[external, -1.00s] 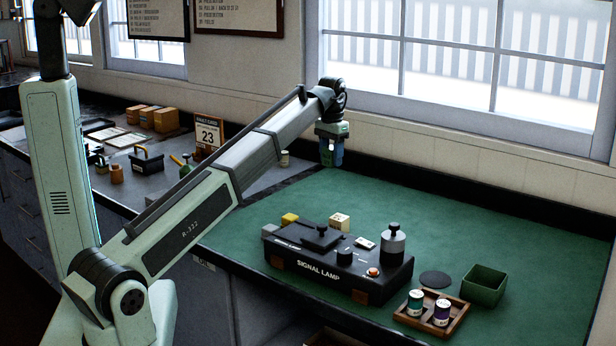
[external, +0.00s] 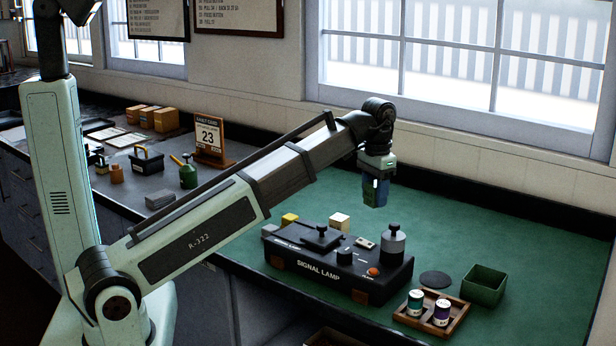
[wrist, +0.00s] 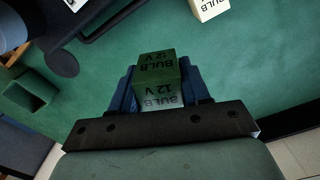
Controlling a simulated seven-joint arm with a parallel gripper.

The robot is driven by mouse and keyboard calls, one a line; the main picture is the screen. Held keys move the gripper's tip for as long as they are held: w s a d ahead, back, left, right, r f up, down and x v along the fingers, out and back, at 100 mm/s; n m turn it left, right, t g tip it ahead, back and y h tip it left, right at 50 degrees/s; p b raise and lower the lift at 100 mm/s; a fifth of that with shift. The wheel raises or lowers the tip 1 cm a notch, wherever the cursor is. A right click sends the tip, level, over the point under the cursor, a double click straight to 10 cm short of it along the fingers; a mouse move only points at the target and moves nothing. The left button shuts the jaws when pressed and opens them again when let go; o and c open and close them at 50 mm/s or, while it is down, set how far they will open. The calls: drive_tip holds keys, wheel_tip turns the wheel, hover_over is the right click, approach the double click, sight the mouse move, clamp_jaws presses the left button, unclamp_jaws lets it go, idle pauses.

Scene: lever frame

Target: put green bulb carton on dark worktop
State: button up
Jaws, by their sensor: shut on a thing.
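The green bulb carton (wrist: 157,68) is held between the blue fingers of my gripper (wrist: 160,90), with "BULB 12 V" lettering on its faces in the wrist view. In the external view my gripper (external: 375,190) points down above the green mat, behind the signal lamp, and the carton is mostly hidden by the fingers. It hangs clear of the surface. The dark worktop (external: 125,190) lies to the left of the green mat, partly hidden by my arm.
The signal lamp unit (external: 335,262) stands on the green mat (external: 540,245). A cream bulb carton (external: 339,221) is behind it. A green open box (external: 484,286) and wooden tray (external: 432,312) are at right. A calendar (external: 209,140) and green can (external: 188,175) stand on the worktop.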

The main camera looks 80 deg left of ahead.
drive_tip(key=shift+s+d+f+n, duration=0.15)
drive_tip(key=shift+s+d+n, duration=0.1)
drive_tip(key=shift+s, duration=0.2)
drive_tip(key=shift+s+d+f+n, duration=0.15)
drive_tip(key=shift+s+n, duration=0.1)
drive_tip(key=shift+s, duration=0.2)
drive_tip(key=shift+s+d+n, duration=0.1)
drive_tip(key=shift+s+n, duration=0.1)
drive_tip(key=shift+n, duration=0.2)
drive_tip(key=shift+f+n, duration=0.1)
drive_tip(key=shift+n, duration=1)
drive_tip(key=shift+f, duration=4.95)
drive_tip(key=o, duration=1)
drive_tip(key=shift+f, duration=0.1)
drive_tip(key=shift+o, duration=0.2)
wheel_tip(320, 180, up, 12)
drive_tip(key=shift+r, duration=0.15)
